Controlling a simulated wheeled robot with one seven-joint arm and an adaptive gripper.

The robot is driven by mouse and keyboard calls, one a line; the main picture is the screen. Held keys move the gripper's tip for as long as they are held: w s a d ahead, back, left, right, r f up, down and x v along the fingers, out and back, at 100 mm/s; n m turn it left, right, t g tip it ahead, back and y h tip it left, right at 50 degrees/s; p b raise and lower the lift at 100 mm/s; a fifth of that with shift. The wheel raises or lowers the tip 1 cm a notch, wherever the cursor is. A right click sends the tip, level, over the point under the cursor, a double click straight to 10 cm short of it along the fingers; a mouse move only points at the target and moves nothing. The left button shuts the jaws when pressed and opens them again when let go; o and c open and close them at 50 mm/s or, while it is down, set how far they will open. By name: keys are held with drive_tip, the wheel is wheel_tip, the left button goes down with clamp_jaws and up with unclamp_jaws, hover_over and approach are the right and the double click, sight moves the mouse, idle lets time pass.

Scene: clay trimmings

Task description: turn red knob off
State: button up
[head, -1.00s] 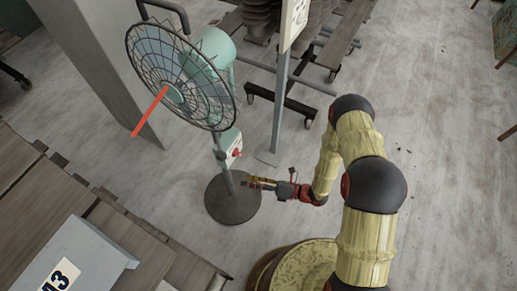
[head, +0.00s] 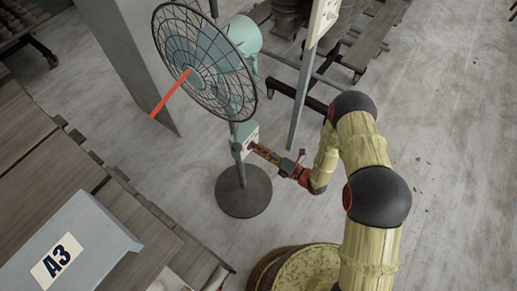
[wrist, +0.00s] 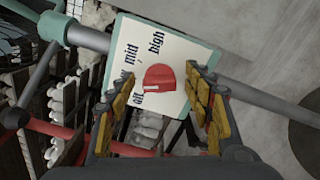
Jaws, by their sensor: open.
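The red knob (wrist: 160,77) sits on the pale face of the fan's control box (wrist: 190,48), with labels including "off", "mid" and "high" around it. A pale mark shows on the knob's lower left, on the side near "off". In the wrist view my gripper (wrist: 164,84) is open, with one yellow-padded finger left of the knob and one right. Gaps show between the knob and both fingers. In the head view my gripper (head: 258,150) reaches the control box (head: 244,139) from the right; its fingers largely hide the knob there.
The fan's wire cage (head: 204,62) stands above the box, its round base (head: 243,193) below. A red strip (head: 169,94) sticks out from the cage. A grey post (head: 300,100) stands behind my gripper. A yellow drum (head: 300,270) and a table (head: 30,165) are nearer.

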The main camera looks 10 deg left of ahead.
drive_tip(key=shift+a, duration=0.15)
drive_tip(key=shift+c, duration=0.8)
drive_tip(key=c, duration=1)
